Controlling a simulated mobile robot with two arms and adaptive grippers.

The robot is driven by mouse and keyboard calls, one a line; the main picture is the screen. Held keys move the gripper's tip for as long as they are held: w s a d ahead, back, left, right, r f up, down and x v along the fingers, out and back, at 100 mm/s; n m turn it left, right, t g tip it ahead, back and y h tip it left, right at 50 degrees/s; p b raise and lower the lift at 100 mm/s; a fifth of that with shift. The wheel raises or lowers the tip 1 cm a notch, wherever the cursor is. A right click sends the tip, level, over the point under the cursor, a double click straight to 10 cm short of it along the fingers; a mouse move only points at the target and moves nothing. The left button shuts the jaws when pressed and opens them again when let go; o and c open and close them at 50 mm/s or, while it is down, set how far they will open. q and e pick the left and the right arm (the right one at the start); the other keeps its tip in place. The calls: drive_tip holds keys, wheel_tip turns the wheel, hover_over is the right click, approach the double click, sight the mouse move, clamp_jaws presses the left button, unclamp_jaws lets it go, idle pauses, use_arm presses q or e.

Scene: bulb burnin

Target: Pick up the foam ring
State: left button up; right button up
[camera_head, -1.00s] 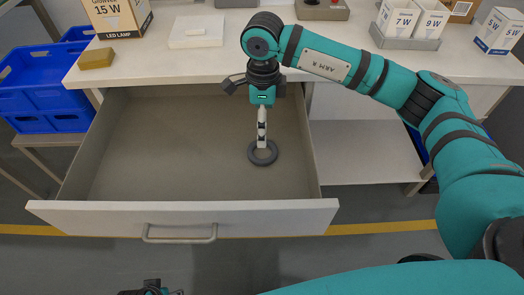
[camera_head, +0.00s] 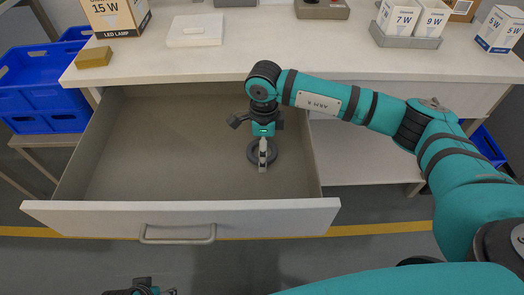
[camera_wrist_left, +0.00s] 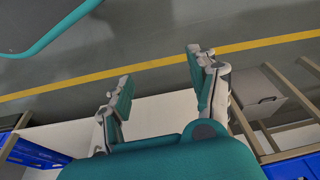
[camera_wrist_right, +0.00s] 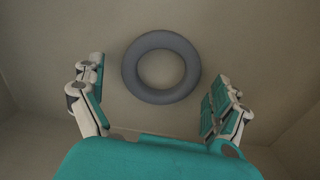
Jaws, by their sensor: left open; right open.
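The foam ring (camera_head: 253,157) is a dark grey ring lying flat on the floor of the open drawer (camera_head: 130,150), toward its right side. It shows whole in the right wrist view (camera_wrist_right: 128,66). My right gripper (camera_head: 263,166) points down into the drawer, above the ring, and hides part of it in the head view. In the right wrist view its open fingers (camera_wrist_right: 152,97) stand wide apart, with the ring beyond and between them; nothing is held. My left gripper (camera_wrist_left: 160,85) is open and empty, over the grey floor away from the drawer.
The drawer front (camera_head: 90,218) and its side walls surround the ring. The worktop (camera_head: 240,55) above holds lamp boxes (camera_head: 118,16), a white case (camera_head: 195,32) and a yellow block (camera_head: 94,57). Blue crates (camera_head: 45,90) stand at the left. The drawer's left part is empty.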

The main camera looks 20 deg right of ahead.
drive_tip(key=shift+c, duration=0.3)
drive_tip(key=c, duration=0.7)
